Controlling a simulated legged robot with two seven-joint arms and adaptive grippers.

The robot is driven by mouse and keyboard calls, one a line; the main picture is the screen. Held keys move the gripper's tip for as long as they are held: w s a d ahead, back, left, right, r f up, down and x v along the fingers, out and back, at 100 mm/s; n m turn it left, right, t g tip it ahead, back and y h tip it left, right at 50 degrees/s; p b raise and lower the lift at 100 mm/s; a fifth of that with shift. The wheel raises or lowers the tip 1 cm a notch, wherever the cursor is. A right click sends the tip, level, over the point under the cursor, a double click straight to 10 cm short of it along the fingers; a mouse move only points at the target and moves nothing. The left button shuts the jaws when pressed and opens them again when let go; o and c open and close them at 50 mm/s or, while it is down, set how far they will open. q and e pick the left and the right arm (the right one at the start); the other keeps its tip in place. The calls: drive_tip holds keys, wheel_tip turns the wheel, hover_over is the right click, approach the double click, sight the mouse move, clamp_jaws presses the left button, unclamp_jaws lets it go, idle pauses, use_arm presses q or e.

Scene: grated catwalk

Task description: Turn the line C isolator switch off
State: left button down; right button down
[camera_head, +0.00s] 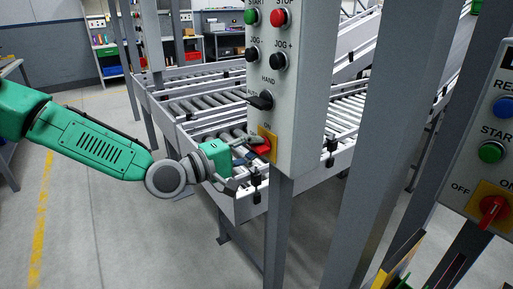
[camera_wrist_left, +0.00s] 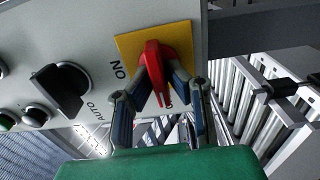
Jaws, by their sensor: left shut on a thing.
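A red rotary switch handle (camera_head: 262,147) sits on a yellow plate (camera_head: 272,137) low on the grey control box in the middle of the head view. In the left wrist view the red handle (camera_wrist_left: 155,60) stands out from its yellow plate (camera_wrist_left: 126,44), beside an ON mark. My left gripper (camera_head: 246,156) reaches it from the left; its fingers (camera_wrist_left: 158,82) are shut on the red handle, one on each side. No line C label is readable. My right gripper is not in view.
The grey box (camera_head: 292,100) also carries a green START button (camera_head: 250,17), a red STOP button (camera_head: 280,17), jog buttons and a black selector (camera_head: 260,101). A second panel at right has another red switch (camera_head: 494,208). Roller conveyors (camera_head: 200,105) lie behind; grey posts stand close.

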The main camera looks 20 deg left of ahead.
use_arm(q)
drive_tip(key=shift+s+a+f, duration=0.1)
drive_tip(key=shift+f, duration=0.25)
drive_tip(key=c, duration=1.6)
unclamp_jaws()
drive_tip(key=shift+a+r, duration=0.1)
drive_tip(key=shift+a, duration=0.1)
drive_tip(key=v, duration=1.2)
